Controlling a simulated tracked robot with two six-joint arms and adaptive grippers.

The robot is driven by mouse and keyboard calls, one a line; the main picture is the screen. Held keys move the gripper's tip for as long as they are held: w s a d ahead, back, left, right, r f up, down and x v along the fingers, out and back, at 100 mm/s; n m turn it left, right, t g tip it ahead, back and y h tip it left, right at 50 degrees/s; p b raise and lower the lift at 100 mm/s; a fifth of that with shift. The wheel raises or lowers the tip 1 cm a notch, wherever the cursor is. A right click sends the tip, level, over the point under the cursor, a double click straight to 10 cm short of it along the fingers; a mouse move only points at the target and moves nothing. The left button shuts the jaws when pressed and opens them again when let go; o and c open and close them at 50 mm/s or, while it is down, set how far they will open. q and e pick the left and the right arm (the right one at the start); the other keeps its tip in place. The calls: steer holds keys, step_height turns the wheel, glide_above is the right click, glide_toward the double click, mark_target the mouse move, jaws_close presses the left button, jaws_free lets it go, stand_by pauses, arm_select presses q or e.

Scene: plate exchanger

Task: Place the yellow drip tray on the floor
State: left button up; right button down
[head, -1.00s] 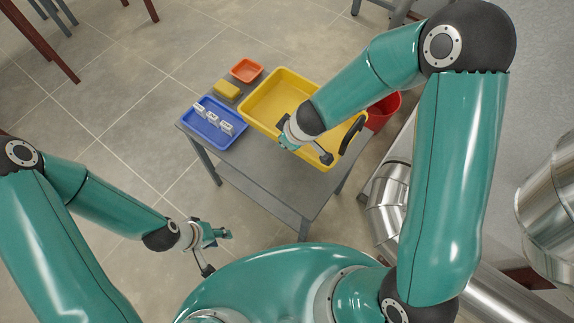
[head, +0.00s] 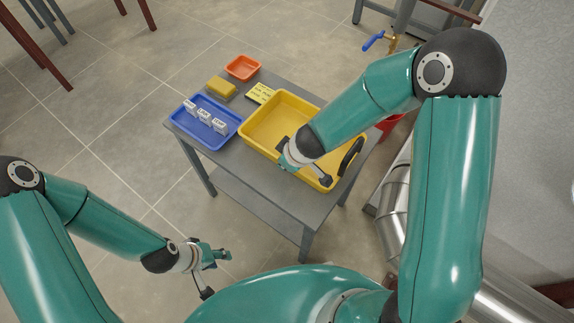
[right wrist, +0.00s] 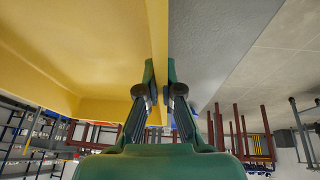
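The yellow drip tray (head: 262,119) is over the right part of the grey table in the head view. Its near side is partly covered by my right arm. My right gripper (head: 289,160) is at the tray's near wall. In the right wrist view, the fingers (right wrist: 160,85) are closed on either side of the yellow wall (right wrist: 157,40). Whether the tray's underside touches the table is hidden. My left gripper (head: 222,257) is low at the lower left, in front of the table and away from the tray. Its fingers are too small to judge. The tiled floor (head: 105,115) surrounds the table.
The grey table (head: 262,180) also holds a blue tray (head: 190,128) with white labelled blocks, a yellow sponge (head: 221,87), an orange dish (head: 243,67) and a yellow sign (head: 260,93). A red bucket (head: 390,126) and silver pipes (head: 395,210) stand right.

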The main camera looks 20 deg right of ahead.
steer(key=c, duration=1.7)
jaws_free()
steer(key=shift+c, duration=0.2)
steer(key=o, duration=0.4)
